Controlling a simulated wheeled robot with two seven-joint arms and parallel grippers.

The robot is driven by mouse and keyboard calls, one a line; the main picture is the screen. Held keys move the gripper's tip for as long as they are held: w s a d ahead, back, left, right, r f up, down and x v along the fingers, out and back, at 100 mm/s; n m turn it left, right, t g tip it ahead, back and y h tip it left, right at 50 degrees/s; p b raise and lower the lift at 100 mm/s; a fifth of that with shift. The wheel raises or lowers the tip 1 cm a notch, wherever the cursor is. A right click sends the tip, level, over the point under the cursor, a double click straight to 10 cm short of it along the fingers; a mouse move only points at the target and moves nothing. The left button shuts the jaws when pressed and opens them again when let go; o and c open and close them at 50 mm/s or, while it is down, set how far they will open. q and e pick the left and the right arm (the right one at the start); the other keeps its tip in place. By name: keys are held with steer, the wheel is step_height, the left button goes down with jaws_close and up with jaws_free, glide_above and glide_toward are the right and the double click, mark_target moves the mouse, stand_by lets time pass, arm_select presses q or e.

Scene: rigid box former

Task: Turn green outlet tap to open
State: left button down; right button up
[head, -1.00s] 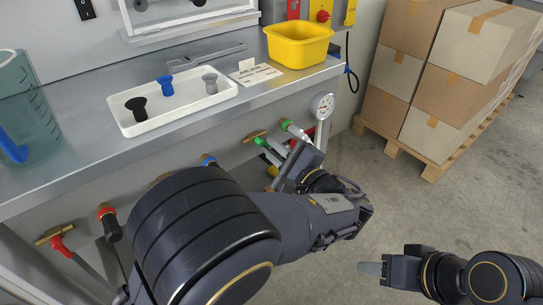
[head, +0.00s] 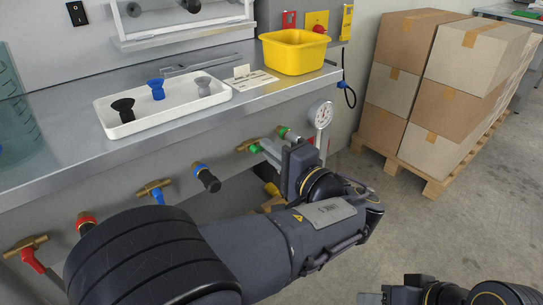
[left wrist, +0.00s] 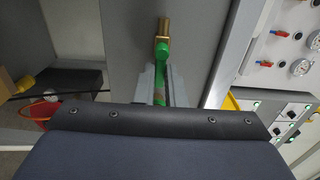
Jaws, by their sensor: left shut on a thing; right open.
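The green outlet tap (head: 255,148) is under the bench front in the head view, with a brass body and a green lever. In the left wrist view its brass end (left wrist: 163,27) is at the top, and the green lever (left wrist: 161,52) runs down between my fingers. My left gripper (head: 268,150) is shut on this lever; in the left wrist view its grey fingers (left wrist: 160,88) lie on both sides of it. The lever's lower part is partly hidden by the gripper. My right gripper (head: 368,297) is open and empty, low at the frame's bottom edge.
A green-collared outlet (head: 283,132) and a white gauge (head: 321,114) are close to my left gripper. Blue (head: 157,192) and red (head: 33,260) taps lie further left. The bench (head: 60,160) overhangs them. Stacked cartons (head: 440,80) stand right; floor between is clear.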

stand_by(0.5)
arm_select(q)
steer(key=c, duration=1.5)
jaws_free()
steer(key=v, duration=0.8)
steer(key=shift+p, duration=0.3)
